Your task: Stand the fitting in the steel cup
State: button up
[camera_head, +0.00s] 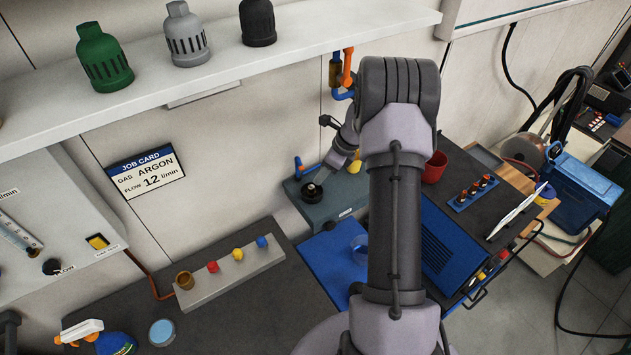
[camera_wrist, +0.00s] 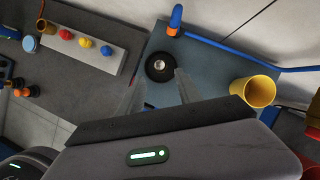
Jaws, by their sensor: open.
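I cannot tell for sure which thing is the fitting. A round black piece with a pale metal centre (camera_head: 311,191) sits on the grey-blue box at the back of the bench; it also shows in the wrist view (camera_wrist: 159,67). My gripper (camera_wrist: 158,80) is open and empty, its two fingers reaching toward this piece, one on each side in the picture; I cannot tell whether they touch it. A small brass cup-like piece (camera_head: 184,280) stands at the left end of a grey block. I cannot make out a cup that is clearly steel.
The grey block (camera_head: 230,275) also carries red, yellow and blue knobs. A yellow cup (camera_wrist: 255,91) stands right of my gripper, and a red cup (camera_head: 434,167) is beyond my arm. A blue hose with an orange band (camera_wrist: 175,22) runs behind. A blue mat (camera_head: 325,262) lies in front.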

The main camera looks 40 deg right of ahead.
jog(key=v, duration=0.4)
jog(key=shift+r, duration=0.2)
jog(key=s+a+r+n+b, duration=0.3)
jog(key=a+n+b, duration=0.35)
jog(key=a, duration=0.45)
jog(key=s+a+r+n+b, duration=0.3)
jog(key=a+n+b, duration=0.3)
jog(key=a+b, duration=0.3)
jog(key=s+a+f+n+b, duration=0.4)
jog(key=s+a+n, duration=0.2)
jog(key=s, duration=0.3)
jog(key=s+a+f+n+t+b, duration=0.1)
jog(key=s+a+f+n+b, duration=0.3)
jog(key=s+a+n, duration=0.3)
jog(key=s+b, duration=0.1)
jog(key=s, duration=0.2)
jog(key=shift+a+t+b, duration=0.2)
jog(key=shift+t+b, duration=0.1)
